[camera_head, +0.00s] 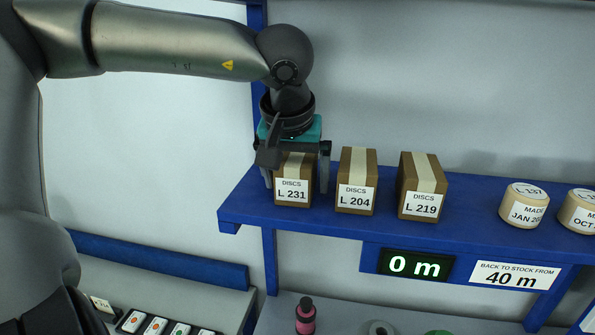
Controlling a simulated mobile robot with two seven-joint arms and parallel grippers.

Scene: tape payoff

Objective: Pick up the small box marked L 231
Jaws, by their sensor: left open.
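The small brown box marked L 231 (293,192) stands upright at the left end of the blue shelf (330,223), with a pale tape strip and a white DISCS label. My left gripper (297,187) is over this box from above, with its two fingers down on either side of it. Its jaws are open; I cannot tell whether a finger touches the box. The gripper hides the top of the box. My right gripper is not in view.
Similar boxes marked L 204 (356,183) and L 219 (421,187) stand to the right, L 204 close to the right finger. Two round tape rolls, one marked L 137 (524,204), are further right. A sign reading 0 m (415,264) hangs below. The wall is close behind.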

